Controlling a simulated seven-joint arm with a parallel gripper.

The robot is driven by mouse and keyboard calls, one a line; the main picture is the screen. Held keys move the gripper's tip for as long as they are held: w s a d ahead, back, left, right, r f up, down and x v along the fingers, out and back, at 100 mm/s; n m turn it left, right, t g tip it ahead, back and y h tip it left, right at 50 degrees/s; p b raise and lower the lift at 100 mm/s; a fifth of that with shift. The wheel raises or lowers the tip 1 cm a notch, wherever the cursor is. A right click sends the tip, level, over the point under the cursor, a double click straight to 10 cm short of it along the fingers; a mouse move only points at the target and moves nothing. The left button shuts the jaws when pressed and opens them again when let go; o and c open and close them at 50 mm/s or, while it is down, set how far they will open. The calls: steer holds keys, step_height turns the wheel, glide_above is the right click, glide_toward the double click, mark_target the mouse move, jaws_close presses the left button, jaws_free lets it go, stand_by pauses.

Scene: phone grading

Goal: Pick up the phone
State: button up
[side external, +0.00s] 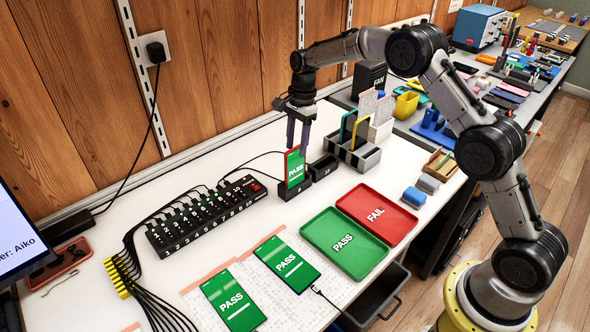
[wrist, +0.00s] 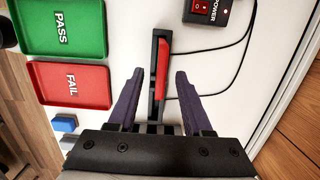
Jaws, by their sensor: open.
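A phone (side external: 294,168) with a red edge and a green PASS screen stands upright in a small black dock (side external: 294,188). In the wrist view the phone (wrist: 162,68) shows as a narrow red edge standing in the black dock (wrist: 154,96). My gripper (side external: 298,142) is above the phone, pointing down. In the wrist view my gripper (wrist: 160,72) is open, its two dark fingers apart on either side of the line of the phone and dock. I cannot tell whether a finger touches the phone. Two other phones with PASS screens (side external: 232,300) (side external: 286,263) lie flat on paper sheets.
A green PASS tray (side external: 344,270) and a red FAIL tray (side external: 376,235) lie to the right. A second dock (side external: 323,166) stands close beside the phone's dock. A grey rack (side external: 352,155) is behind. A numbered black hub (side external: 205,215) with cables is at left. Blue and grey blocks (side external: 414,197) sit near the trays.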

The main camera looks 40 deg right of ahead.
mark_target(294, 162)
steer(key=shift+a+f, duration=0.25)
steer(key=shift+f, duration=1.3)
steer(key=shift+a+f, duration=0.2)
steer(key=shift+f, duration=1.35)
jaws_close()
steer(key=shift+w+r, duration=0.1)
